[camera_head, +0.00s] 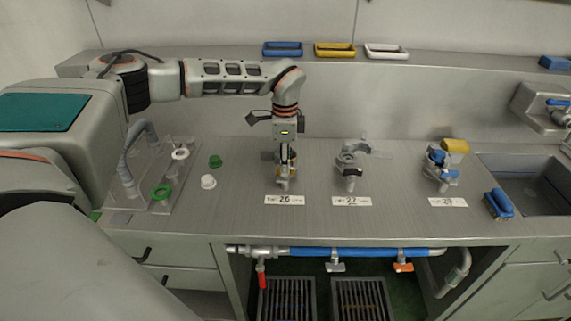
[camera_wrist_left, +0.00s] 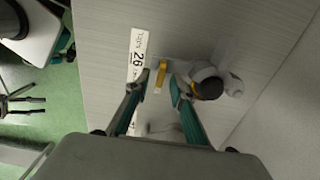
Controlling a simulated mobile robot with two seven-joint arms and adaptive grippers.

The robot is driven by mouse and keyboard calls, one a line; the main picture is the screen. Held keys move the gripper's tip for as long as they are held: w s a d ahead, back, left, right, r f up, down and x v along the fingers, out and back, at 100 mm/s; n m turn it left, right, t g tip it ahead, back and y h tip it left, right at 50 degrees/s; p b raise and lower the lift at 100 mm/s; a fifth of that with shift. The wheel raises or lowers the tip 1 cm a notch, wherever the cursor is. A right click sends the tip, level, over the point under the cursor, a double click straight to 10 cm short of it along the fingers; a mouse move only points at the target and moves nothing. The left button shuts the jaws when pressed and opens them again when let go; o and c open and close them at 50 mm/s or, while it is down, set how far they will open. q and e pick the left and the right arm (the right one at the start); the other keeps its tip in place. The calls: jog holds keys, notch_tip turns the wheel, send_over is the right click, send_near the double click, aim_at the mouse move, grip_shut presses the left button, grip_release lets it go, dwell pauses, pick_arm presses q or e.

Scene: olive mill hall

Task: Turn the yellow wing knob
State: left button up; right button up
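The yellow wing knob (camera_wrist_left: 163,73) shows in the left wrist view as a narrow yellow bar on the grey valve (camera_wrist_left: 207,80) beside the label 26 (camera_wrist_left: 137,62). My left gripper (camera_wrist_left: 161,80) points down at it. Its fingers are apart, one on each side of the knob, with gaps visible; I cannot see either one touching it. In the head view my left gripper (camera_head: 284,157) is over the valve behind label 26 (camera_head: 285,200) and hides most of the yellow knob.
To the right stand a valve with a dark knob (camera_head: 348,165) at label 27 and one with a blue knob (camera_head: 438,168). Green and white caps (camera_head: 208,181) and a clear tray (camera_head: 158,188) are on the left.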

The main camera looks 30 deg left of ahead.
pick_arm(q)
jog(key=shift+f, duration=0.5)
grip_shut()
